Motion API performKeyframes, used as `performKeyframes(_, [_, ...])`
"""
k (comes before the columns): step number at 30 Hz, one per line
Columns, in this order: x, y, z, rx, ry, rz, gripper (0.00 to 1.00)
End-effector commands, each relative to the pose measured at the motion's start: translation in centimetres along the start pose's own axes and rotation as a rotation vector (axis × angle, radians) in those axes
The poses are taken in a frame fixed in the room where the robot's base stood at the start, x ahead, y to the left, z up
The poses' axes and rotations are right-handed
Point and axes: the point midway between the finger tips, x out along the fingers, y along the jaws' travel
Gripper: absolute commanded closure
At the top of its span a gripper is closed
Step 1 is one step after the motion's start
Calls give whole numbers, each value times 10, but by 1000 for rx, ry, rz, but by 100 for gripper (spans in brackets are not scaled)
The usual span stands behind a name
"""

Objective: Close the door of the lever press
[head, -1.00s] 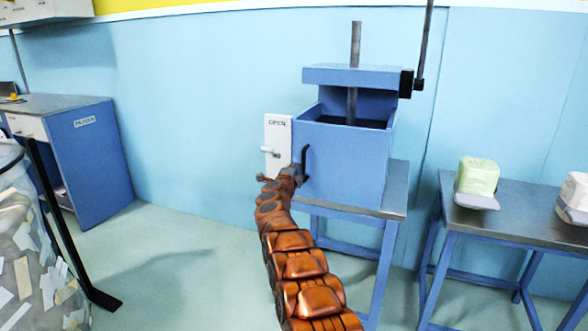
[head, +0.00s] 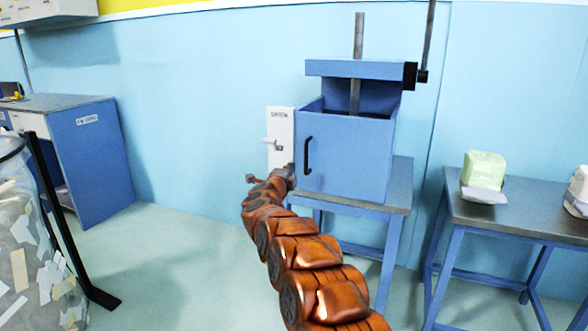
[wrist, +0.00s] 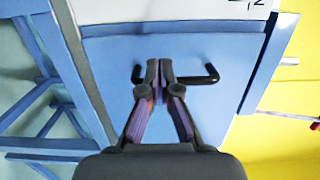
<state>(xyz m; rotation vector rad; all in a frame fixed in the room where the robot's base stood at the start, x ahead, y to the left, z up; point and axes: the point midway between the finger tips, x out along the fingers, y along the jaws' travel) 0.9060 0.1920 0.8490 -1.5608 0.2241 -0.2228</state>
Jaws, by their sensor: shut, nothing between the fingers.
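The lever press is a blue box with an open top, a raised blue plate (head: 352,69) and an upright rod above it. Its blue door (head: 350,160) looks flush with the box, with no clear gap showing. The door has a black bar handle (head: 308,156) near its left edge; the handle also shows in the wrist view (wrist: 210,74). My gripper (head: 290,170) is beside the handle, at its lower left. In the wrist view my gripper (wrist: 160,68) is shut and empty, overlapping the handle's middle; I cannot tell if they touch.
A white panel with a small lever (head: 281,125) is left of the press. The press stands on a blue metal-topped table (head: 400,187). A table to the right (head: 515,215) holds a green block (head: 484,169). A clear bin (head: 25,240) stands at left. Floor between is free.

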Motion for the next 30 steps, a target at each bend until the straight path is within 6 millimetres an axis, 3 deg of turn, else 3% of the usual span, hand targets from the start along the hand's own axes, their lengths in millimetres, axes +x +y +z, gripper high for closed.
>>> performKeyframes(15, [-51,-2,5,1,-3,-1,100])
performKeyframes(27, [-63,-1,5,1,1,-2,100])
performKeyframes(30, [-66,-24,9,-27,-62,16,100])
